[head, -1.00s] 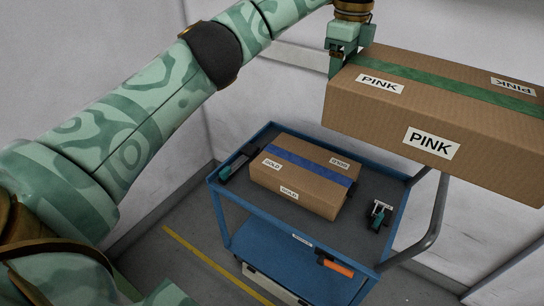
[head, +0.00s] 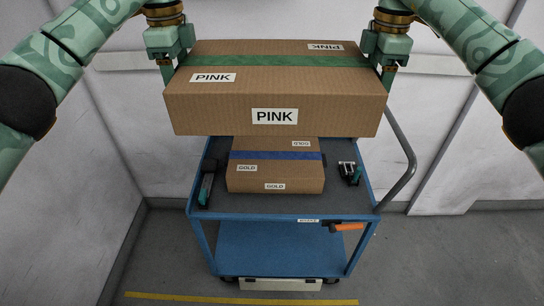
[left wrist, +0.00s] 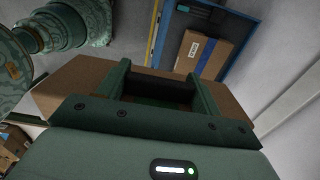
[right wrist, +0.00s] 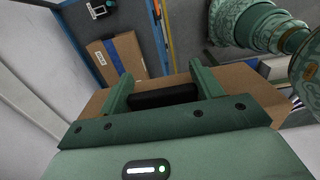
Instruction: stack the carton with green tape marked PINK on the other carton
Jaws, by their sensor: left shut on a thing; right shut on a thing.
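The carton with green tape marked PINK (head: 230,106) is held in the air between my two grippers, roughly level. My left gripper (head: 168,70) is shut on its left end and my right gripper (head: 384,66) on its right end. It also shows in the left wrist view (left wrist: 70,82) and the right wrist view (right wrist: 250,90).
On the cart's deck, a dark and teal tool (head: 206,182) lies left of the GOLD carton and a small device (head: 350,172) lies right. The cart has a grey handle (head: 408,160) at right and an orange-handled item (head: 347,227) at its front edge. Walls stand close behind.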

